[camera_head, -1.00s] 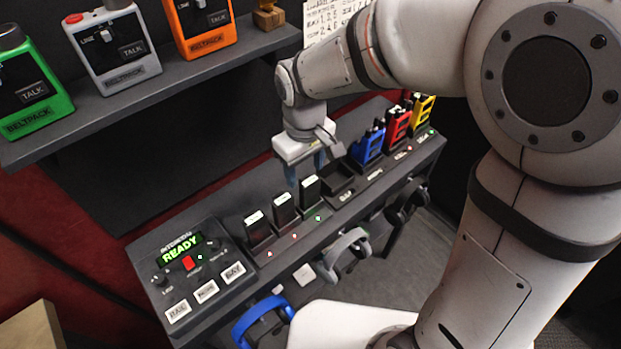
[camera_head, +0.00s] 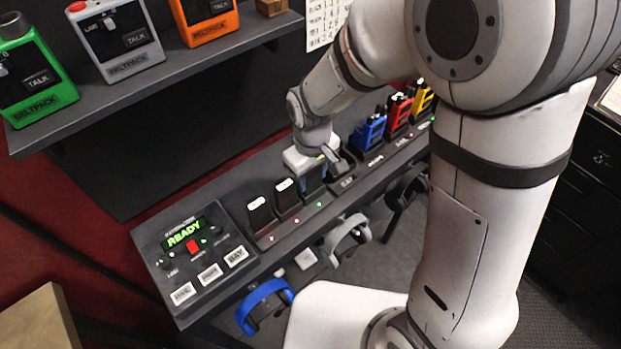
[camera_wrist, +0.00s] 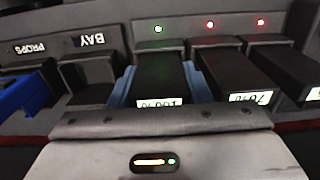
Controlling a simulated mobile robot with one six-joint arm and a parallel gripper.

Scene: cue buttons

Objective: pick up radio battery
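Three black radio batteries stand in a row of charger slots. The one under my gripper shows a label reading 100% in the wrist view (camera_wrist: 160,75), with a green light in front of it. The middle battery (camera_head: 287,197) reads about 70% in the wrist view (camera_wrist: 232,78) and has a red light. The outer battery (camera_head: 261,215) also has a red light; it shows in the wrist view (camera_wrist: 285,68). My gripper (camera_wrist: 160,90) is open, its blue fingers low on either side of the 100% battery. In the head view my gripper (camera_head: 313,176) partly hides that battery.
An empty slot (camera_wrist: 88,72) marked BAY lies beside the battery. Blue (camera_head: 370,132) and red (camera_head: 398,110) radios stand beyond. A READY panel (camera_head: 185,235) is at the near end. A shelf with beltpacks (camera_head: 128,45) overhangs behind. Headsets (camera_head: 265,300) hang in front.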

